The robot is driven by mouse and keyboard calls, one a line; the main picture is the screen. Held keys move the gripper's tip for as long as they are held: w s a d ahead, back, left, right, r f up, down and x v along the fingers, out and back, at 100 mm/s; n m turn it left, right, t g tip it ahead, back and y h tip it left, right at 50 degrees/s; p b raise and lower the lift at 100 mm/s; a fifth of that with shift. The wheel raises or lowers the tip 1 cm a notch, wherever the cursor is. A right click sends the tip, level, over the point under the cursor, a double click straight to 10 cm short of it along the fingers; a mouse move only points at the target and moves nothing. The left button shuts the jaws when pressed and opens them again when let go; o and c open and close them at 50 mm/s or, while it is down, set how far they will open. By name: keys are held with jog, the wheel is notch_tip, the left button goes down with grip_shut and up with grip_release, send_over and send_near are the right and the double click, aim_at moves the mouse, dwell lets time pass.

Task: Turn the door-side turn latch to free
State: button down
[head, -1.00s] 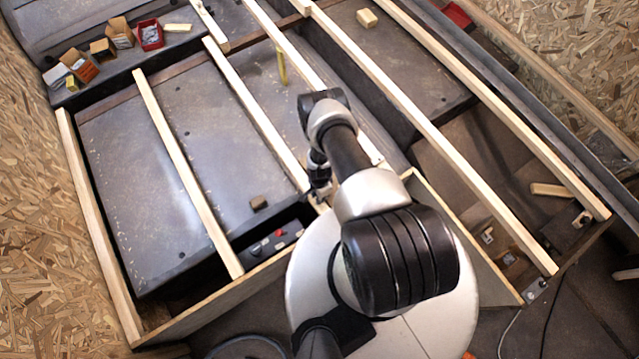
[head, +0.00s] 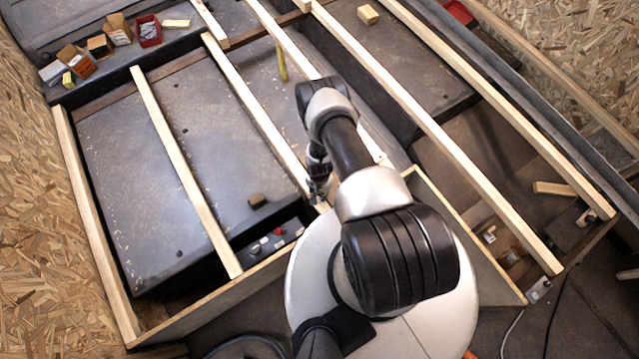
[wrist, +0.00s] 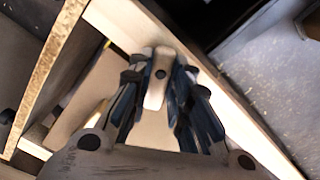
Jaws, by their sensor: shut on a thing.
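The turn latch (wrist: 158,58) is a pale, short bar with a dark round spot, seen in the wrist view. It lies between the dark blue-padded fingers of my gripper (wrist: 161,88), which are shut on it. The latch sits at the corner of pale wooden rails. In the head view my gripper (head: 319,186) is at the near end of a wooden slat, above the box's near edge. My arm hides part of that spot, and the latch cannot be made out there. The wrist view does not make clear which way the latch counts as free.
Pale slats (head: 185,170) run across the dark wheel-arch boxes. A recess with red and white knobs (head: 278,231) lies left of my gripper. Small cartons (head: 76,62) and a red box (head: 148,31) stand at the back left. A wooden block (head: 368,14) lies at the back.

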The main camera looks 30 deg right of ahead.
aim_at(319, 194)
jog(key=n+b, duration=0.3)
jog(key=n, duration=0.3)
jog(key=shift+f, duration=0.1)
jog(key=n+b, duration=0.2)
jog(key=n, duration=0.3)
jog(key=shift+a+n, duration=0.1)
jog(key=shift+n, duration=0.3)
jog(key=c, duration=1.5)
grip_release()
notch_tip(319, 194, up, 12)
jog(key=shift+r, duration=0.1)
